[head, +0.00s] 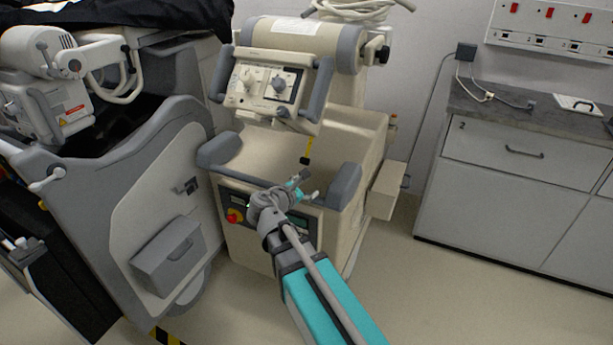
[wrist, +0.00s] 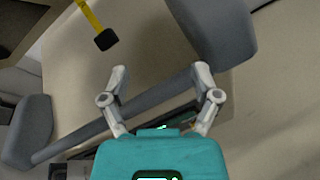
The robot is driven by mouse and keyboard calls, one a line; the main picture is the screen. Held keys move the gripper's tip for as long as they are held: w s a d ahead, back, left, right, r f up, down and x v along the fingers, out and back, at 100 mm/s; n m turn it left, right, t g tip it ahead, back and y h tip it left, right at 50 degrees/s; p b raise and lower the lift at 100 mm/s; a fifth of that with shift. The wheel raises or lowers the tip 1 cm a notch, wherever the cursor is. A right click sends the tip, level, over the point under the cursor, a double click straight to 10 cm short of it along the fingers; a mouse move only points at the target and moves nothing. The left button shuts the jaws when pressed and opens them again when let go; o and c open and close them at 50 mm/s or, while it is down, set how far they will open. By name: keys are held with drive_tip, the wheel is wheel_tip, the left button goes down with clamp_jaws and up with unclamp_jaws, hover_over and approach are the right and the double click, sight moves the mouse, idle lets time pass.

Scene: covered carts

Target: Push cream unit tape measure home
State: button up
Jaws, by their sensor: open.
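The cream unit (head: 340,140) stands in the middle of the head view, with grey bumpers and a tilted control panel (head: 270,83). A yellow tape (head: 309,146) with a black end (head: 305,160) hangs out below that panel. In the wrist view the yellow tape (wrist: 89,14) and its black end (wrist: 106,39) are at the upper left, beyond my fingertips. The tape's housing is hidden from me. My gripper (head: 308,186) is open and empty in front of the unit; in the wrist view its two fingers (wrist: 160,72) are spread apart, not touching the tape end.
A grey bumper (head: 345,186) of the cream unit lies close to the right of my gripper; a grey bar crosses behind the fingers. A large grey machine (head: 150,200) stands at left. A drawer cabinet (head: 520,150) is at right, with clear floor (head: 430,290) before it.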

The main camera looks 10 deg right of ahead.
sight(304, 163)
drive_tip(key=w+a+n+t+b, duration=0.2)
drive_tip(key=a+n+t+b, duration=0.2)
drive_tip(key=a+n, duration=0.2)
drive_tip(key=shift+w+f+n, duration=0.25)
drive_tip(key=shift+f+n, duration=0.2)
drive_tip(key=shift+n, duration=0.05)
drive_tip(key=shift+w+d, duration=0.1)
drive_tip(key=shift+d, duration=0.05)
drive_tip(key=x, duration=1.3)
drive_tip(key=shift+w+d+r, duration=0.1)
drive_tip(key=shift+w+d, duration=0.1)
drive_tip(key=shift+w, duration=0.05)
drive_tip(key=shift+c, duration=0.3)
clamp_jaws()
